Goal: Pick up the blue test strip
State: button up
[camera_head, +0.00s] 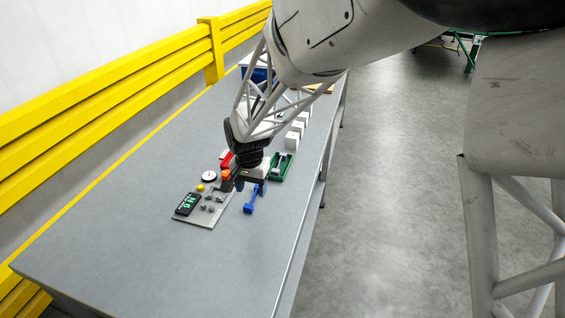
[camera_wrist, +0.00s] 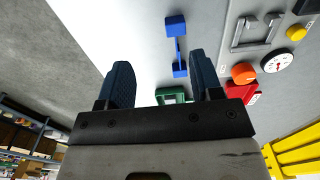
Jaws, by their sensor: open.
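The blue test strip (camera_head: 253,198) lies on the grey table (camera_head: 130,225), just right of the grey control panel (camera_head: 208,214). It is a thin bar with a wider block at each end. My gripper (camera_head: 248,182) is over the strip's far end in the head view, which partly hides that end. In the wrist view the strip (camera_wrist: 178,45) shows beyond and between the two dark fingers of my gripper (camera_wrist: 160,80), nearer the right finger. The fingers are apart with nothing between them. The height of my gripper above the strip is hard to tell.
The control panel carries a green-lit display (camera_head: 187,204), an orange knob (camera_wrist: 244,73), a gauge (camera_wrist: 277,63) and a metal handle (camera_wrist: 255,33). A green tray (camera_head: 281,167) and white blocks (camera_head: 292,140) stand behind. A yellow rail (camera_head: 110,85) runs along the left. The near table is clear.

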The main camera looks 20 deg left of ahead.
aim_at(247, 207)
jog(key=shift+s+a+f, duration=0.1)
jog(key=shift+a+f, duration=0.25)
jog(key=shift+a, duration=0.2)
jog(key=shift+s+a+f, duration=0.1)
jog(key=shift+a+f, duration=0.25)
jog(key=shift+a, duration=0.2)
jog(key=shift+f, duration=0.1)
jog(key=shift+f, duration=1.2)
jog(key=shift+f, duration=0.1)
jog(key=shift+w+f, duration=0.2)
jog(key=shift+f, duration=2.3)
jog(key=c, duration=1)
